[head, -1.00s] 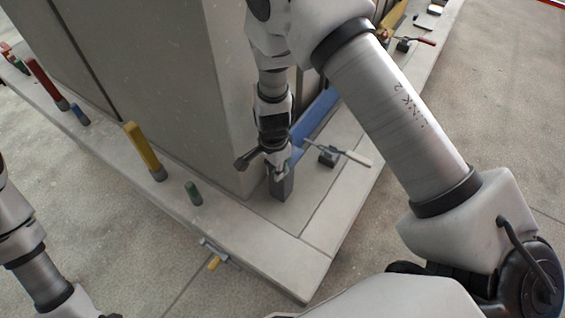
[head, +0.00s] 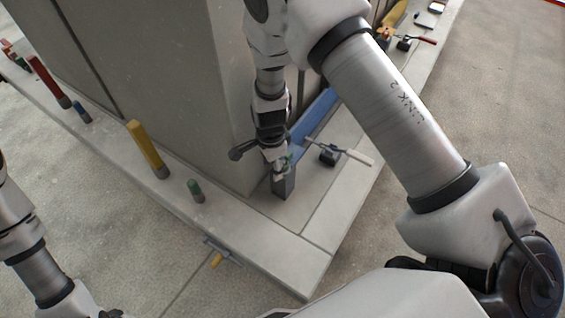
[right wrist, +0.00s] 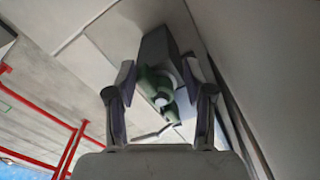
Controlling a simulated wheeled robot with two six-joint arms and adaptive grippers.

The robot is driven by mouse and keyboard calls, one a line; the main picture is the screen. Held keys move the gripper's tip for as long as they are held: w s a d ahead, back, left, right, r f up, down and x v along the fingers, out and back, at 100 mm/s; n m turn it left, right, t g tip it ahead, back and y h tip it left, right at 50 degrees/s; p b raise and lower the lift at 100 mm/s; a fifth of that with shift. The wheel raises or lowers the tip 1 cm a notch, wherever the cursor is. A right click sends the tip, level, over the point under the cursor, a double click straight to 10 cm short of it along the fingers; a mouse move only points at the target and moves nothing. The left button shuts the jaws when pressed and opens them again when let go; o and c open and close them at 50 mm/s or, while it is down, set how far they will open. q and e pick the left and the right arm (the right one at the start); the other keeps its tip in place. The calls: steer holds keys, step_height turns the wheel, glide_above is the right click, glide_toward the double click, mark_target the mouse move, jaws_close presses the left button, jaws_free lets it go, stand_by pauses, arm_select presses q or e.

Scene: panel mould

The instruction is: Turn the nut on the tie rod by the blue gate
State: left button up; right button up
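The blue gate (head: 318,118) is a long blue bar along the foot of the concrete block, partly behind my right arm. In front of its near end stands a dark grey block-like post (head: 284,188). My right gripper (head: 281,168) is just above this post, pointing down. In the right wrist view a green nut-like part (right wrist: 155,84) lies between the two fingers of my right gripper (right wrist: 160,82). The fingers are apart, with a gap visible on the left side; contact on the right is unclear. The rod itself is mostly hidden.
A clamp with a pale handle (head: 345,153) is close right of the post. A yellow bar (head: 145,148), a green peg (head: 195,190) and red and blue pegs stand along the left ledge. Red rails (right wrist: 45,118) show in the right wrist view. The front ledge corner is clear.

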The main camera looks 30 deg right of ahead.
stand_by(0.5)
step_height(320, 180, up, 12)
stand_by(0.3)
